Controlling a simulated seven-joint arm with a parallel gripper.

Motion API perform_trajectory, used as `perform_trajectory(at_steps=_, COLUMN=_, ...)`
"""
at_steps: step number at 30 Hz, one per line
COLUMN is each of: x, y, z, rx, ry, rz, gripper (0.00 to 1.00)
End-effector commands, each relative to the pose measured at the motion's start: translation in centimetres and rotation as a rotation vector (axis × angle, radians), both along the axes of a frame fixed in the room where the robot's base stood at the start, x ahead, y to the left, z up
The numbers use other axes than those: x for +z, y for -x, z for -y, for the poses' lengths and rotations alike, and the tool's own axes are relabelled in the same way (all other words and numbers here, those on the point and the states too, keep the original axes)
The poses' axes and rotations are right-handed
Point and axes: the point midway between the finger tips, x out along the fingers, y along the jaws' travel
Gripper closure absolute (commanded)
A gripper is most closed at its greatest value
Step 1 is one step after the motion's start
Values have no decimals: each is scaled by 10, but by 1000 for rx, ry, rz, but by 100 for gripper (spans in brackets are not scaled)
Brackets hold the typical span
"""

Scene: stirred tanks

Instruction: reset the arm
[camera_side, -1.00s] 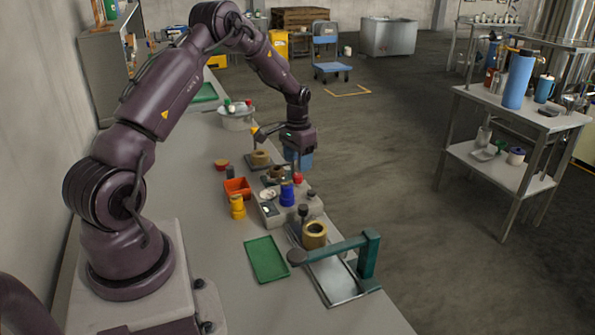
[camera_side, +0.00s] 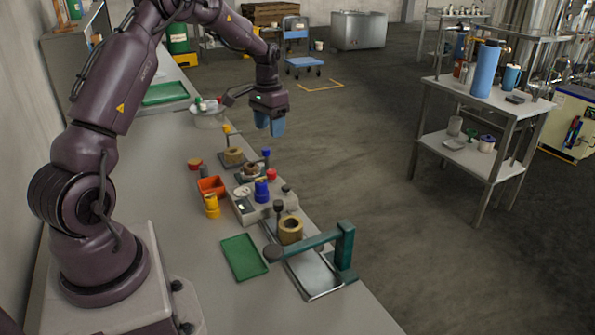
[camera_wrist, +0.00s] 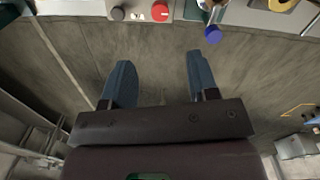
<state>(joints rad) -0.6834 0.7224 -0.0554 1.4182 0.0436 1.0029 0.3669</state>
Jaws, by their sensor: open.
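My gripper (camera_side: 270,124) hangs in the air above the far end of the bench, near its right edge, with blue fingers pointing down. In the wrist view my gripper (camera_wrist: 160,66) has its two blue fingers apart, with nothing between them but floor behind. No object touches the fingers.
An orange bin (camera_side: 211,187), yellow piece (camera_side: 211,206), blue piece (camera_side: 261,190) and green tray (camera_side: 243,257) occupy the bench. A green arm-like fixture (camera_side: 345,250) stands over a metal tray (camera_side: 316,276) at the front. A shelf table (camera_side: 490,105) stands apart, right. Floor between is clear.

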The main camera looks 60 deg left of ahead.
Motion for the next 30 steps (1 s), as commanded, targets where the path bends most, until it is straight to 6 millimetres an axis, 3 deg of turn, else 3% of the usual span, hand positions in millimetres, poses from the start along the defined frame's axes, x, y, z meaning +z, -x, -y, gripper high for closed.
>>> perform_trajectory(at_steps=2, x=-2, y=1, z=1, rx=33, ry=1, rz=-1, gripper=46)
perform_trajectory(at_steps=5, x=-13, y=17, z=14, rx=83, ry=30, rz=-39, gripper=46)
perform_trajectory(at_steps=14, x=55, y=53, z=102, rx=106, ry=-9, rz=4, gripper=46)
perform_trajectory(at_steps=21, x=109, y=101, z=187, rx=39, ry=-53, rz=123, gripper=46)
perform_trajectory(at_steps=30, x=140, y=171, z=264, rx=-115, ry=-67, rz=330, gripper=46)
